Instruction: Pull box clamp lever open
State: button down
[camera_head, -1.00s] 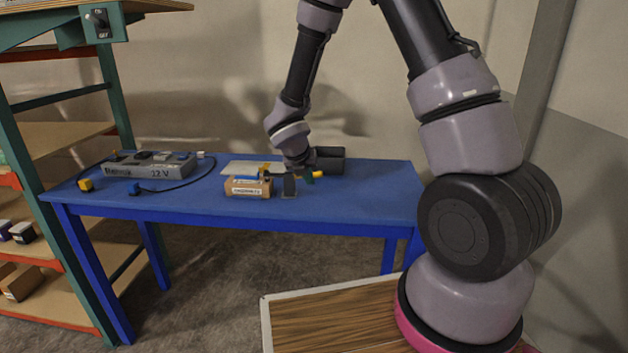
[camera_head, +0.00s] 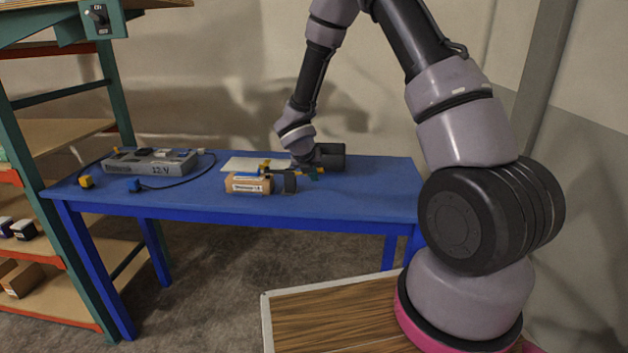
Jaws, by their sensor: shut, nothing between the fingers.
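A small tan box (camera_head: 246,184) with a white label sits near the front edge of the blue table. A clamp with yellow parts (camera_head: 264,168) shows on top of it, and a dark upright plate (camera_head: 290,183) stands just to its right. Which part is the clamp lever is too small to tell. My gripper (camera_head: 312,174) is at the right of the box, low over the table, close to the dark plate. Its fingers are shut with nothing between them. Whether they touch the lever cannot be told from this distance.
The blue table (camera_head: 380,190) has free room at its right end. A grey 12 V console (camera_head: 150,163) with cables and a yellow plug (camera_head: 86,181) and a blue plug (camera_head: 134,186) lies at the left. A white sheet (camera_head: 255,163) lies behind the box. Shelving stands at far left.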

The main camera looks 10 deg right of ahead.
jog(key=shift+a+r+h, duration=0.15)
jog(key=shift+r+h, duration=0.25)
jog(key=shift+h, duration=0.2)
dwell(0.3)
jog(key=w+a+r+n+g+h, duration=0.1)
jog(key=a+r+n+h, duration=0.2)
jog(key=h, duration=0.5)
jog(key=shift+w+a+r+n, duration=0.35)
jog(key=shift+a+r+n, duration=0.05)
jog(key=shift+a+r, duration=0.55)
dwell(0.4)
